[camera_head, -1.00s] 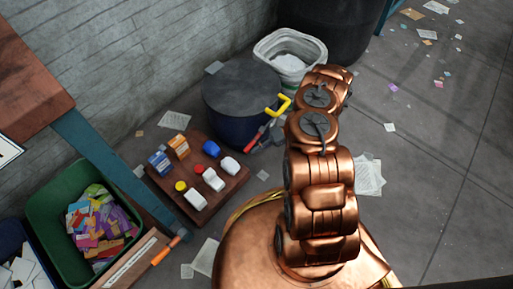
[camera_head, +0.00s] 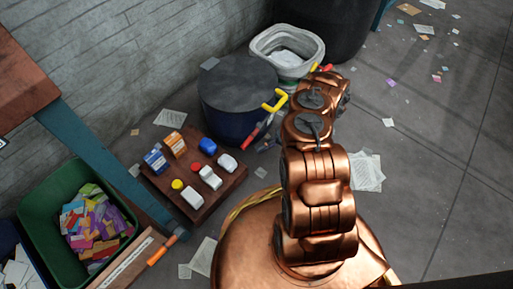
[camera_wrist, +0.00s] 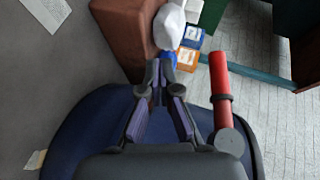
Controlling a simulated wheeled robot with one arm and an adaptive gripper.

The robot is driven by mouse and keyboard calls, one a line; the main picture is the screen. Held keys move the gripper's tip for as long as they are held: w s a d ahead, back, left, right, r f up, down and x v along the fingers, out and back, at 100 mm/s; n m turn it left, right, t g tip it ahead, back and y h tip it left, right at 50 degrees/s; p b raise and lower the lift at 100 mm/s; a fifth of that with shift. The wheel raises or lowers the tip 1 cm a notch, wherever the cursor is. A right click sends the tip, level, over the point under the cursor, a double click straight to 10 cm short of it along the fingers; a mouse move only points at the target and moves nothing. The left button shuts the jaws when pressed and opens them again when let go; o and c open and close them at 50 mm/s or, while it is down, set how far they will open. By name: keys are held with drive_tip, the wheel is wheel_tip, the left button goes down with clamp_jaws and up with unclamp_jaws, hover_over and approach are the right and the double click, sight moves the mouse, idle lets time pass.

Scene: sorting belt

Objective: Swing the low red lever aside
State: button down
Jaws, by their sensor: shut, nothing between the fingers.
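In the head view a red bar (camera_head: 254,131) slopes down the front of the dark blue drum (camera_head: 226,122), below a yellow hooked handle (camera_head: 273,103). My gripper is shut and empty, its fingertips together. A visible gap separates it from the lever in the wrist view. In the head view my arm hides most of the gripper.
A brown board (camera_head: 212,205) with several small coloured items lies left of the drum. A green bin (camera_head: 35,210) of coloured pieces stands at lower left. A white bin (camera_head: 262,42) stands behind the drum. Floor at right is open, with scattered papers.

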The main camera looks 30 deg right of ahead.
drive_tip(key=d+f+p, duration=0.1)
drive_tip(key=d, duration=0.6)
drive_tip(key=shift+s+d+f+p, duration=0.15)
drive_tip(key=shift+s+d+p, duration=0.15)
drive_tip(key=shift+s+d, duration=0.1)
idle(0.5)
